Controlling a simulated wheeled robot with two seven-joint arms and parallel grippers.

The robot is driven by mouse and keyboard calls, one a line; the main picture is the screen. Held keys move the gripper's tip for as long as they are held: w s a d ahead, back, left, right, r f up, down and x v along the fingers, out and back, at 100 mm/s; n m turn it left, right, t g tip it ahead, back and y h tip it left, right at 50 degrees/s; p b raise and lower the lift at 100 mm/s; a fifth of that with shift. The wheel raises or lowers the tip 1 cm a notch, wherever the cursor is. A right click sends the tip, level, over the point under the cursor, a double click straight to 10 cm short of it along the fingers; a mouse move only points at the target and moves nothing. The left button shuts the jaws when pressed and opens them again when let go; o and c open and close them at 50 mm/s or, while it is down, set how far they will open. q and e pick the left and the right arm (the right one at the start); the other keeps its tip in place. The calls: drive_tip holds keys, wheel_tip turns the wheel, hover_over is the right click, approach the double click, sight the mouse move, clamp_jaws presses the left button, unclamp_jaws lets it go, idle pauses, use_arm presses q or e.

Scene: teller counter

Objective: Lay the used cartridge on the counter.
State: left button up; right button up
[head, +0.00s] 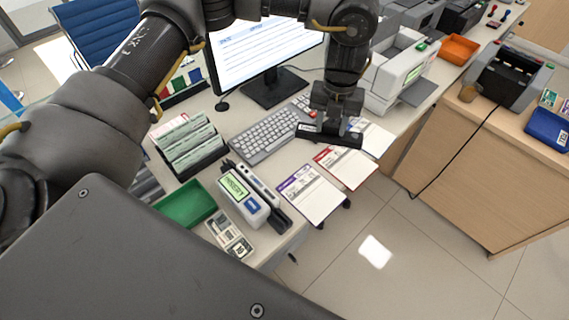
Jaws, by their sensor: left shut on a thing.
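My left gripper (334,122) comes down from the top of the head view and is shut on the used cartridge (351,141), a long black bar with a pale label at its left end. The cartridge is held roughly level over the counter (285,160), in front of the printer and beside the keyboard's right end. It partly covers the paper forms behind it. I cannot tell whether its underside touches anything. My right gripper is not in view.
A keyboard (270,131), monitor (262,60) and white printer (402,72) stand around the cartridge. Forms (311,193) lie along the front edge. A green tray (187,204) and card terminal (243,196) are nearer. A small bare strip shows between keyboard and forms.

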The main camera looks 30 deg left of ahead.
sight(337, 129)
use_arm(q)
drive_tip(key=f+n, duration=0.1)
drive_tip(key=n, duration=0.1)
drive_tip(key=w+f+n, duration=0.1)
drive_tip(key=n, duration=0.2)
drive_tip(key=d+n, duration=0.1)
drive_tip(key=n, duration=0.2)
drive_tip(key=shift+w+d+f+b, duration=0.1)
drive_tip(key=shift+w+f+b, duration=0.2)
drive_tip(key=shift+f+b, duration=0.1)
drive_tip(key=n, duration=0.2)
drive_tip(key=f+n, duration=0.1)
drive_tip(key=shift+w+d, duration=0.25)
drive_tip(key=shift+w, duration=0.05)
drive_tip(key=s+a+f, duration=0.1)
drive_tip(key=a+f, duration=0.2)
drive_tip(key=a, duration=0.1)
drive_tip(key=a+f+p, duration=0.1)
drive_tip(key=a+f, duration=0.2)
drive_tip(key=a, duration=0.1)
drive_tip(key=s+a+f+p, duration=0.1)
drive_tip(key=a+f, duration=0.2)
drive_tip(key=a, duration=0.2)
drive_tip(key=shift+s, duration=0.35)
drive_tip(key=shift+a+f, duration=0.25)
drive_tip(key=shift+a+f, duration=0.2)
drive_tip(key=shift+f, duration=1.55)
drive_tip(key=shift+s+f, duration=0.1)
